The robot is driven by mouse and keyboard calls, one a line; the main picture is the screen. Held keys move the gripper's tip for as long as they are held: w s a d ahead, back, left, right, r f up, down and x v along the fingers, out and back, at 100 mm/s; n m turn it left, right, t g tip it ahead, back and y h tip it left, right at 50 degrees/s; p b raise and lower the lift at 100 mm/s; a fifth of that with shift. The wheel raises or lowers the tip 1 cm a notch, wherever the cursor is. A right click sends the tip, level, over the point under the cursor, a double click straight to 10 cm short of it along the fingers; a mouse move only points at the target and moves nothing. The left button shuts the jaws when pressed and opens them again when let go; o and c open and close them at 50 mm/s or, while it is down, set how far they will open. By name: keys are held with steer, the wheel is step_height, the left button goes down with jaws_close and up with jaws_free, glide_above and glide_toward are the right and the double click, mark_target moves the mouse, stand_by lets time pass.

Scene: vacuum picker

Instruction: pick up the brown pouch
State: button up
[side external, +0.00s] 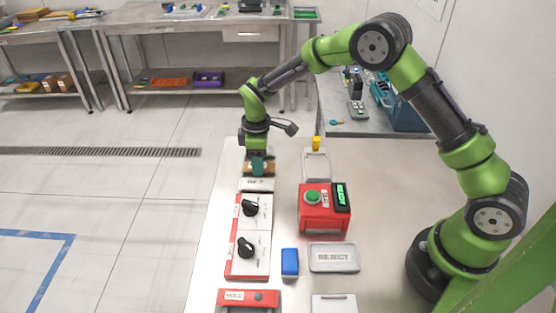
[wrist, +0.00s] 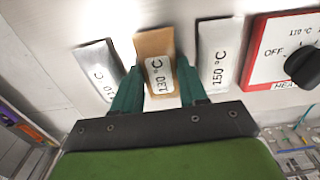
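The brown pouch (wrist: 152,42) lies directly under my gripper (wrist: 160,66), between its two teal fingers in the wrist view. A label reading 130 °C (wrist: 160,75) shows at the pouch's near end. The fingers stand close along the pouch's left and right sides; whether they press on it cannot be told. In the side external view the pouch (side external: 248,170) is at the far left end of the bench, partly hidden behind a teal finger. My gripper (side external: 258,169) points down, low over it, and no lift off the surface is visible.
Labelled metal plates flank the pouch: one at left (wrist: 100,70) and a 150 °C plate (wrist: 216,55) at right. A red-and-white panel with black knobs (side external: 248,240), a red button box (side external: 324,210), a blue block (side external: 290,262) and a REJECT tray (side external: 347,269) stand nearer the camera.

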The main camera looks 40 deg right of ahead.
steer(key=c, duration=0.5)
steer(key=shift+r, duration=0.15)
